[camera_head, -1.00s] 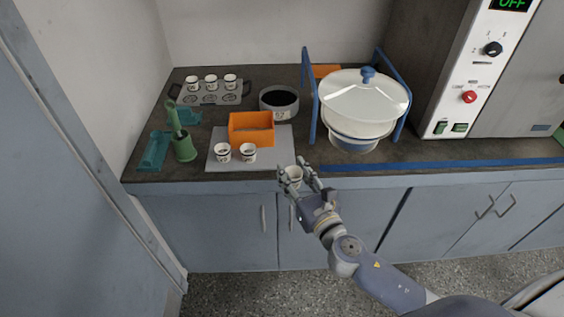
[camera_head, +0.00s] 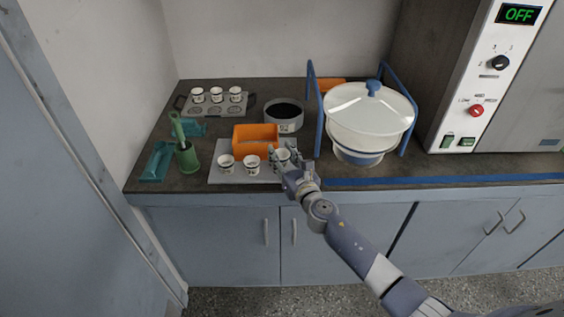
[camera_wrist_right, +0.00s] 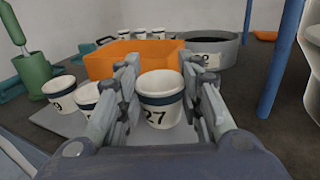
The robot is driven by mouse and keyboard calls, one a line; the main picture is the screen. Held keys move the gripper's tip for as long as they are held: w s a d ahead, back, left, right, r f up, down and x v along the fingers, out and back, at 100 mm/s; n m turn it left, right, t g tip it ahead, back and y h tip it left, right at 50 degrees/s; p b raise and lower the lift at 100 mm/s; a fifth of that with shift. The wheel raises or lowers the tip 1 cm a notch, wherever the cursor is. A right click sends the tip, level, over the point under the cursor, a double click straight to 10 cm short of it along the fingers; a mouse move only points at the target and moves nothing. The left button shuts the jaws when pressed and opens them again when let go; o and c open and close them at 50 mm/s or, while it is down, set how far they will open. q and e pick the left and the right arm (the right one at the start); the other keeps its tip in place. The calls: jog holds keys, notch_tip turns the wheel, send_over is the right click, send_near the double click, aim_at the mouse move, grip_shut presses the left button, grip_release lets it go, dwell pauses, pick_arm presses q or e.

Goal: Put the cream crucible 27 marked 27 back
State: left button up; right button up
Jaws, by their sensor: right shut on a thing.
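The cream crucible 27 (camera_wrist_right: 161,98) is between the fingers of my right gripper (camera_wrist_right: 160,103) in the right wrist view, its dark band and number 27 facing the camera. My right gripper (camera_head: 286,160) is shut on it, at the right part of the grey mat (camera_head: 217,176) in the head view. The crucible (camera_head: 283,155) is partly hidden there by the fingers and looks upright. I cannot tell whether it touches the mat. Two similar crucibles stand on the mat to its left, one (camera_head: 226,161) at the left and one (camera_head: 252,162) nearer. My left gripper is not in view.
An orange box (camera_head: 256,139) stands just behind the crucibles. Behind are a grey sieve pan (camera_head: 284,118) and a rack (camera_head: 222,108) with several crucibles. A green holder (camera_head: 187,158) is at left. A blue frame (camera_head: 318,110) and lidded white vessel (camera_head: 368,110) stand at right.

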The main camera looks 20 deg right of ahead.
notch_tip(320, 180, down, 2)
jog(key=shift+b, duration=0.35)
jog(key=shift+r, duration=0.1)
jog(key=o, duration=1.1)
jog(key=shift+c, duration=0.2)
jog(key=shift+r, duration=0.1)
jog(key=s+d, duration=0.1)
jog(key=s, duration=1.1)
jog(key=shift+d, duration=0.2)
